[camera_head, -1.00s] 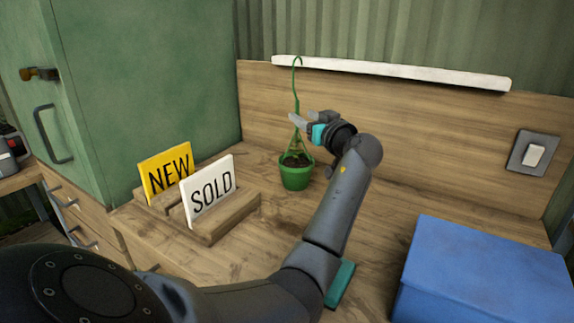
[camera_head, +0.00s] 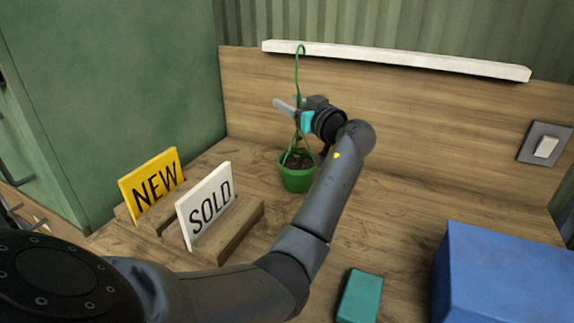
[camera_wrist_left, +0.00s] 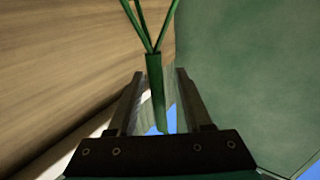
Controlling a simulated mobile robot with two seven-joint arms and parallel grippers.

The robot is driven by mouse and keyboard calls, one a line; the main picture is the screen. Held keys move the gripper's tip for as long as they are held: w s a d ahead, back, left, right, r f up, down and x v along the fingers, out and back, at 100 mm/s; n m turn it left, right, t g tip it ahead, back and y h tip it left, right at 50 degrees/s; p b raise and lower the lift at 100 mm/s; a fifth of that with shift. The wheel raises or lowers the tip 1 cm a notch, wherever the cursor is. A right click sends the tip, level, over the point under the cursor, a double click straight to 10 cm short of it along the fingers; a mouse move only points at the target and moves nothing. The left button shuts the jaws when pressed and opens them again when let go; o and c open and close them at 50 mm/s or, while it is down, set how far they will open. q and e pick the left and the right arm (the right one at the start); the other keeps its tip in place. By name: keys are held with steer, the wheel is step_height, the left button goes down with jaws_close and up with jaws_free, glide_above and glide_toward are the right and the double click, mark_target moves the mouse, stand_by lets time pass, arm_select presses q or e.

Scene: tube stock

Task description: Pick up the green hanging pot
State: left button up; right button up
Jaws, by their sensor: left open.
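The green hanging pot (camera_head: 297,179) stands upright on the wooden worktop, with dark soil in it. Its green straps rise to a thin stem with a hook (camera_head: 299,52) at the top. My left gripper (camera_head: 290,106) is open at the stem, above the pot. In the left wrist view the green stem (camera_wrist_left: 155,85) lies between the two fingers of my left gripper (camera_wrist_left: 158,100), with the straps spreading from its far end. The gripper partly hides the stem in the head view. My right gripper is not in view.
A wooden holder (camera_head: 235,228) with a yellow NEW sign (camera_head: 152,185) and a white SOLD sign (camera_head: 205,205) stands left of the pot. A blue box (camera_head: 505,275) and a teal block (camera_head: 359,296) lie to the right. A wooden back panel (camera_head: 420,115) stands behind.

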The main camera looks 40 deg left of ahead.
arm_select(q)
steer(key=shift+d+r, duration=0.1)
steer(key=shift+d, duration=0.1)
steer(key=shift+c, duration=0.2)
steer(key=c, duration=0.7)
jaws_close()
steer(key=shift+a+r, duration=0.1)
stand_by(0.3)
